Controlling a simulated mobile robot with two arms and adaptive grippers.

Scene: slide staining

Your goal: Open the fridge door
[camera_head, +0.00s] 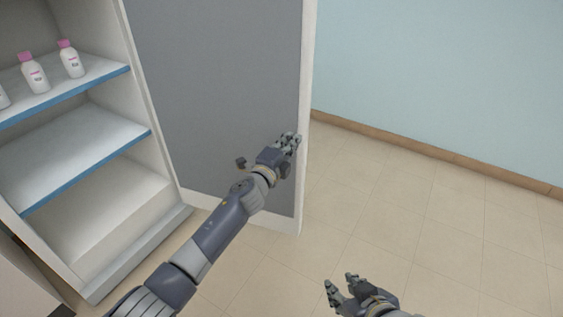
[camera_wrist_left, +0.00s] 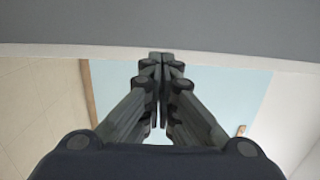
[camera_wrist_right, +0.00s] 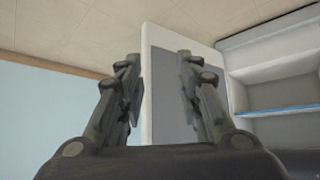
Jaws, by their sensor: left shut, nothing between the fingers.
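The fridge (camera_head: 100,245) stands at the left with its interior showing. Its door (camera_head: 215,75), grey panel with a white frame, is swung wide open to the right of the shelves. My left gripper (camera_head: 291,142) is shut and empty, at the inner face of the door near its free edge; I cannot tell whether it touches. In the left wrist view its fingertips (camera_wrist_left: 161,62) meet just at the white door edge (camera_wrist_left: 220,56).
White bottles with pink caps (camera_head: 70,60) stand on the upper blue-edged shelf (camera_head: 70,92). The lower shelf (camera_head: 85,150) is empty. The tiled floor (camera_head: 420,215) right of the door is clear up to the blue wall (camera_head: 440,80).

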